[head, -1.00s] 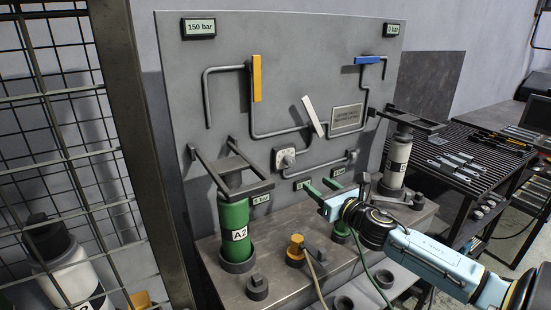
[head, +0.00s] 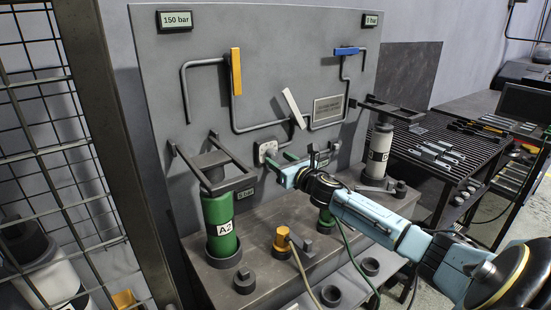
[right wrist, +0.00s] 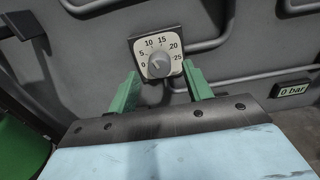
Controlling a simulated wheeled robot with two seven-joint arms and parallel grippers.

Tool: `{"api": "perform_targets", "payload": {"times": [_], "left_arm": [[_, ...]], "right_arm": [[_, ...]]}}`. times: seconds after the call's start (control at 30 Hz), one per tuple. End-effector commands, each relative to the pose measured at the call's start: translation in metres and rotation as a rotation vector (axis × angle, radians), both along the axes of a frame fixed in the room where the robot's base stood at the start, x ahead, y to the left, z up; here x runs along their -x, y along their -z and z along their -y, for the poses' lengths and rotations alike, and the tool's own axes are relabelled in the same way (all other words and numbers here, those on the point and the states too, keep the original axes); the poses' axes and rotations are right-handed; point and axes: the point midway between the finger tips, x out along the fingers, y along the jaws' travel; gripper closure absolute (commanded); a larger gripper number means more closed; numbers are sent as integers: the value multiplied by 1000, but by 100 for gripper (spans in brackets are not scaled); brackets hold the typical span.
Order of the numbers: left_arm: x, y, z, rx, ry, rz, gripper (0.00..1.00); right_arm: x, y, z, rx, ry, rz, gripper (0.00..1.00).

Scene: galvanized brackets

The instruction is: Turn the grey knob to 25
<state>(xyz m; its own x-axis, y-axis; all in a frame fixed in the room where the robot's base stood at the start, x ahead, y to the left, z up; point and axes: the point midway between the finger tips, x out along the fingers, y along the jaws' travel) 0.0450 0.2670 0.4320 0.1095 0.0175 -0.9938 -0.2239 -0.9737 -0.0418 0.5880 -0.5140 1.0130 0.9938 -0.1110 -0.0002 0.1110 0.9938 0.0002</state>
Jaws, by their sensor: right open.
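The grey knob (right wrist: 159,64) sits on a white dial plate marked 0 to 25 in the right wrist view. Its pointer seems to lean to the left, toward the low numbers, but the exact reading is too small to tell. In the head view the dial plate (head: 267,151) shows on the grey panel, just beyond my right gripper (head: 279,161). My right gripper's green fingers (right wrist: 163,82) are open and empty, one on each side below the dial, apart from the knob in the picture. My left gripper is not in view.
The grey panel (head: 215,110) carries pipes, a yellow lever (head: 236,72), a white lever (head: 293,104) and a blue lever (head: 347,51). A green cylinder marked A2 (head: 220,217) stands left of my gripper under a bracket. A white cylinder (head: 378,151) stands to the right.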

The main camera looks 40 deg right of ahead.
Motion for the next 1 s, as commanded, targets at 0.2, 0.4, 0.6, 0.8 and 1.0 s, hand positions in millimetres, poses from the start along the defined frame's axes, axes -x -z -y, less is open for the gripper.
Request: {"api": "perform_targets", "payload": {"times": [0.2, 0.4, 0.6, 0.8, 1.0], "left_arm": [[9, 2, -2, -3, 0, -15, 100], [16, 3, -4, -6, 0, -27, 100], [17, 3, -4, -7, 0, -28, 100], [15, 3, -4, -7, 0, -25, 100], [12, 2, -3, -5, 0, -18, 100]], "right_arm": [[-21, 0, 3, -2, 1, 0, 50], [-27, 0, 3, 0, 0, 0, 50], [-27, 0, 3, 0, -1, 0, 50], [-27, 0, 3, 0, 0, 0, 70], [-27, 0, 3, 0, 0, 0, 94]]}}
